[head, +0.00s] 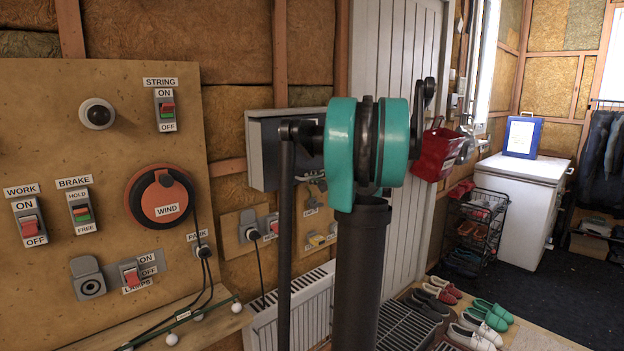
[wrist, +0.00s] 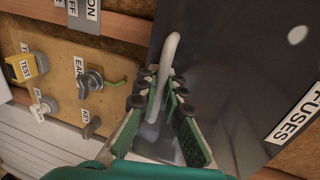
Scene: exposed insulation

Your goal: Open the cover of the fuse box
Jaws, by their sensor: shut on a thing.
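The fuse box (head: 262,152) is a grey box on the insulated wall in the head view, partly hidden behind my arm. In the wrist view its dark cover (wrist: 225,70) fills the upper right and bears a white FUSES label (wrist: 297,118). A pale curved handle (wrist: 171,48) stands out from the cover. My gripper (wrist: 162,88) is shut on this handle, with a green-padded finger on each side. In the head view my arm hides the gripper and handle. I cannot tell whether the cover stands slightly ajar.
Left of the box is a wooden board (head: 60,130) with switches and an orange WIND reel (head: 161,196). Below the box are a small key-switch panel (wrist: 60,90) and a white radiator (head: 300,305). Shoes (head: 480,320) and a white chest (head: 520,205) are at right.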

